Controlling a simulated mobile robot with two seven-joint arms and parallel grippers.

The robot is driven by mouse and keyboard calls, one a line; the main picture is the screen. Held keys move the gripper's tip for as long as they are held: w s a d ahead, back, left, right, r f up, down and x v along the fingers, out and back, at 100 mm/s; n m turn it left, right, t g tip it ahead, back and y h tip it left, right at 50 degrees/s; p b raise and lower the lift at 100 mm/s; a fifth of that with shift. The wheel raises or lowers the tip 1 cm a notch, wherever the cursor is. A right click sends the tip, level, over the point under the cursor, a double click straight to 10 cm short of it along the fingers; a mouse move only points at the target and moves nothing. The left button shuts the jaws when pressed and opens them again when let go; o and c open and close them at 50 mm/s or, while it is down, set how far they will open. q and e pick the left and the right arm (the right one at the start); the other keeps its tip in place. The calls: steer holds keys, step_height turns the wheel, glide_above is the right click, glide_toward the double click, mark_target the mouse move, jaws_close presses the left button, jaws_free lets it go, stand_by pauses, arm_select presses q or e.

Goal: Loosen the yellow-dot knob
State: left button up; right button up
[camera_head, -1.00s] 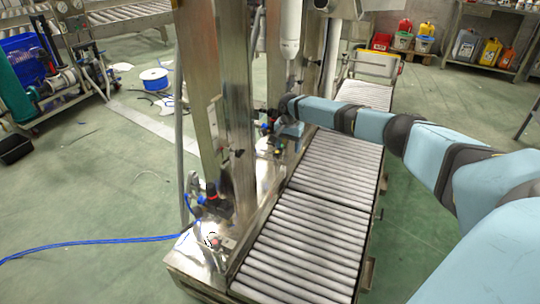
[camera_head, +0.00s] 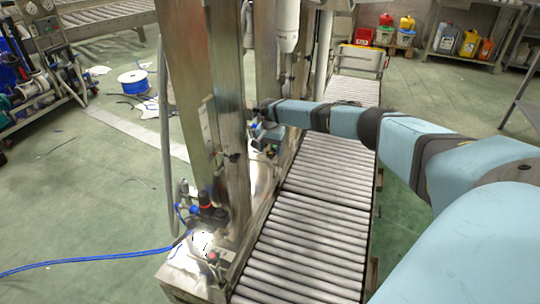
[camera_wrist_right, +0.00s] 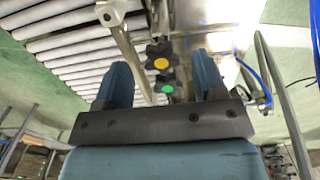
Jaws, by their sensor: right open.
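The yellow-dot knob (camera_wrist_right: 160,63) is a dark, lobed knob with a yellow-orange centre. In the right wrist view it shows between and just beyond the two blue fingers of my right gripper (camera_wrist_right: 160,70). The fingers are wide apart, with a gap to the knob on each side in the picture; the remaining depth is hard to tell. In the head view my right gripper (camera_head: 264,112) is small and partly hidden at the steel column, and I cannot make out the knob there. My left gripper is in neither view.
A similar green-dot knob (camera_wrist_right: 167,88) sits just below the yellow-dot one, also between the fingers. A metal bar (camera_wrist_right: 128,45) runs close on the left. The steel column (camera_head: 190,90) and roller conveyor (camera_head: 310,220) flank the work spot. A blue hose (camera_head: 90,257) lies on the floor.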

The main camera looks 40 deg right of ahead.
steer(key=shift+f, duration=0.8)
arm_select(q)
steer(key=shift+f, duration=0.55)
